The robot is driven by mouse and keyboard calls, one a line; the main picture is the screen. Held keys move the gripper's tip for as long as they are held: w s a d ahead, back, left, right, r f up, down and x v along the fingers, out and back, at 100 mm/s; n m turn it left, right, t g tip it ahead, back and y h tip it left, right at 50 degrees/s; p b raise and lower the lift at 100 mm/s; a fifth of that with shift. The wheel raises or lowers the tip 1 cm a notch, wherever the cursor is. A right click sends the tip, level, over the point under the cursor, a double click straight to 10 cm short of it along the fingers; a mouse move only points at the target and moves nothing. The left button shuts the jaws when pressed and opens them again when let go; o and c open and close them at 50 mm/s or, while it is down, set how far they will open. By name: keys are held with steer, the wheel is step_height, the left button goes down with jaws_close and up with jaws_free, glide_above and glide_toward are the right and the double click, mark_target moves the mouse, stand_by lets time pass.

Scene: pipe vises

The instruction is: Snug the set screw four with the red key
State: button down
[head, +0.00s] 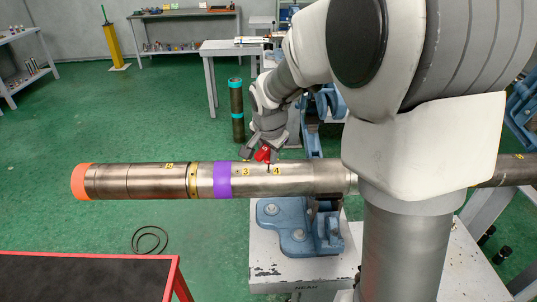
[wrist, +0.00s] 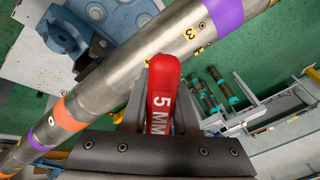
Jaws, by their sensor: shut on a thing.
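My gripper (head: 267,144) is shut on the red key (head: 263,155), just above the pipe (head: 310,179). In the wrist view the key's handle (wrist: 162,95) sits between the fingers and reads "5 MM". In the head view a short dark tip shows below the handle, close to the yellow label 4 (head: 277,171) on the pipe's upper side. Label 3 (head: 245,172) is to its left. Set screw four itself is too small to make out, and I cannot tell whether the key's tip is in it.
The pipe lies level in a blue vise (head: 300,228) on a pale worn stand (head: 290,268). It has a purple band (head: 222,180) and an orange end (head: 81,181). A red-edged dark table (head: 85,280) is at front left.

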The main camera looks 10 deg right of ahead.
steer(key=shift+w+f, duration=0.1)
steer(key=shift+f, duration=0.05)
stand_by(0.4)
steer(key=shift+w+f+b, duration=0.1)
steer(key=shift+f+b, duration=0.15)
steer(key=shift+b, duration=0.15)
steer(key=shift+w+d+f, duration=0.1)
steer(key=shift+f, duration=0.05)
stand_by(0.8)
steer(key=shift+f+b, duration=0.2)
steer(key=shift+b, duration=0.35)
stand_by(1.0)
steer(key=shift+f+m+b, duration=0.2)
steer(key=shift+m+b, duration=0.1)
steer(key=shift+b, duration=0.05)
steer(key=m+b, duration=0.2)
steer(key=m, duration=0.1)
steer(key=shift+m, duration=0.3)
steer(key=shift+r+m, duration=0.15)
steer(key=shift+m, duration=0.75)
steer(key=shift+b, duration=0.3)
